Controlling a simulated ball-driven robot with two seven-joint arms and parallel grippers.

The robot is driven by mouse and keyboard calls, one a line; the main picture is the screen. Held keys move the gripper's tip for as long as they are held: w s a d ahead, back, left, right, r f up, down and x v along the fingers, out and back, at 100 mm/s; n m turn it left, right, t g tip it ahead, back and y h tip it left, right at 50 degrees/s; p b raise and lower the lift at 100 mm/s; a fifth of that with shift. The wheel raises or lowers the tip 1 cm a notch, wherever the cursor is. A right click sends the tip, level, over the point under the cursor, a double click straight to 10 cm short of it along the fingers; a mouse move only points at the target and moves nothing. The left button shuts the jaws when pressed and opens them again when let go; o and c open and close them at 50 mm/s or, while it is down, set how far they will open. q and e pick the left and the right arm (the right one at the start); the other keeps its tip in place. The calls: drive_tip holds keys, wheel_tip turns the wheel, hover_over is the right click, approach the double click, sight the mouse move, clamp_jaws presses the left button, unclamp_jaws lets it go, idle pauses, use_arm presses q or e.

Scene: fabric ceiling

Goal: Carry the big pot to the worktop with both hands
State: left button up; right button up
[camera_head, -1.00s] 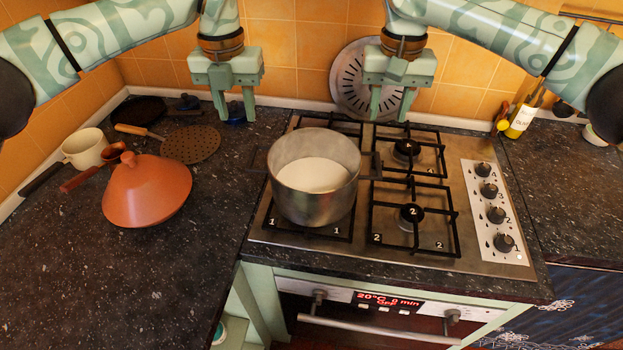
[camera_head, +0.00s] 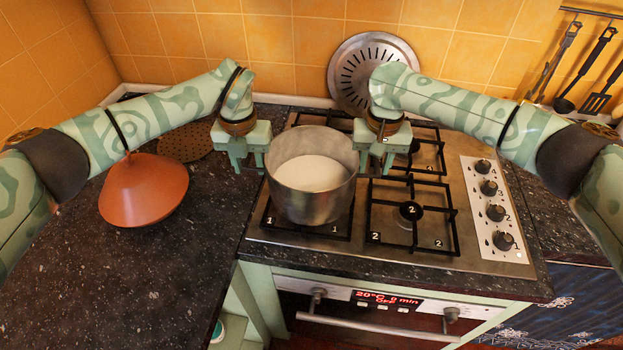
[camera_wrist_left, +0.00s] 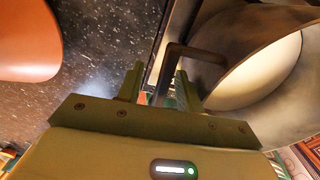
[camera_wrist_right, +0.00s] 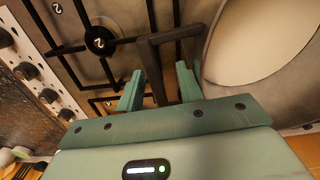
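The big pot (camera_head: 310,205), steel with whitish contents, stands upright on the front-left burner of the hob. My left gripper (camera_head: 249,168) is at its left side, fingers pointing down. In the left wrist view the pot's dark left handle (camera_wrist_left: 176,58) runs between the open fingers, with gaps visible. My right gripper (camera_head: 376,168) is at the right side. In the right wrist view the dark right handle (camera_wrist_right: 152,62) lies between its open fingers. The grippers hide the handles in the head view. The dark speckled worktop (camera_head: 130,290) is left of the hob.
An orange conical lid (camera_head: 143,192) sits on the left worktop, with a perforated round utensil (camera_head: 185,143) behind it. The worktop's front part is clear. Black grates (camera_head: 412,215) and knobs (camera_head: 495,213) are right of the pot. A round slotted metal disc (camera_head: 350,75) leans against the tiled wall.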

use_arm(q)
drive_tip(key=shift+f, duration=0.55)
use_arm(e)
drive_tip(key=shift+f, duration=0.55)
use_arm(q)
clamp_jaws()
use_arm(e)
clamp_jaws()
use_arm(q)
drive_tip(key=shift+w+r, duration=0.1)
use_arm(e)
drive_tip(key=shift+w+d+r, duration=0.1)
